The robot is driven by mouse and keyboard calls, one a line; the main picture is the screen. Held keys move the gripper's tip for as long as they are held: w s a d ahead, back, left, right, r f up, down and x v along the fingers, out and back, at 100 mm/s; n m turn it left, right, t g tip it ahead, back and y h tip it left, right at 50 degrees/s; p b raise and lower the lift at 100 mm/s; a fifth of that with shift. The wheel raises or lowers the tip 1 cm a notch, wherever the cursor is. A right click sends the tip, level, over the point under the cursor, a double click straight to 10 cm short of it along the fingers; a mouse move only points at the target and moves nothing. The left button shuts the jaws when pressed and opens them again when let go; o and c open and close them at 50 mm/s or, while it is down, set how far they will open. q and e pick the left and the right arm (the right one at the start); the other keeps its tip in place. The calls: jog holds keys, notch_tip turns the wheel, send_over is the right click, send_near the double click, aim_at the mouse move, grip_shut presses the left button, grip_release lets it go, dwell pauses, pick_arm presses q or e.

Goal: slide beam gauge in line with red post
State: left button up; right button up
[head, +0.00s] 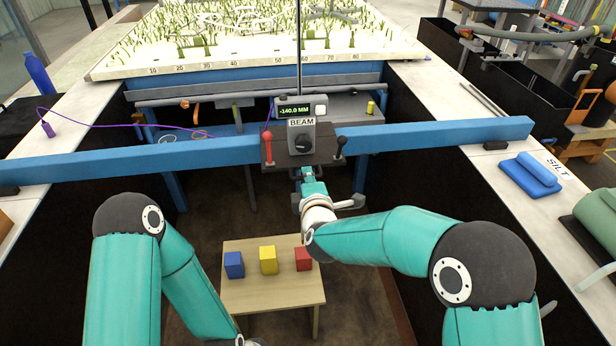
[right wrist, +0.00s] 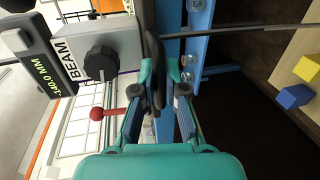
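The beam gauge (head: 301,135) sits on the long blue beam (head: 200,152), its display reading -140.0 MM. It has a dark lower plate, a red-knobbed lever (head: 267,148) at left and a black-knobbed lever (head: 341,148) at right. A thin upright rod (head: 299,45) rises above it. My right gripper (head: 307,176) is just below the plate. In the right wrist view its fingertips (right wrist: 160,75) lie either side of a dark bar; I cannot tell whether they press on it. My left gripper is below the picture edge. I make out no clear red post.
Behind the beam is a plant-covered bed (head: 250,45) with a numbered front scale (head: 200,68). A small wooden table (head: 272,292) holds blue (head: 234,265), yellow (head: 268,260) and red (head: 303,259) cubes below the gauge. White ledges (head: 440,95) flank the channel.

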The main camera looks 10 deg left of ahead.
jog(key=o, duration=0.5)
jog(key=shift+f, duration=0.25)
jog(key=shift+c, duration=0.2)
jog(key=shift+r, duration=0.1)
jog(key=shift+s+d, duration=0.1)
jog(key=v, duration=1.1)
jog(key=shift+s, duration=0.4)
jog(key=shift+d, duration=0.15)
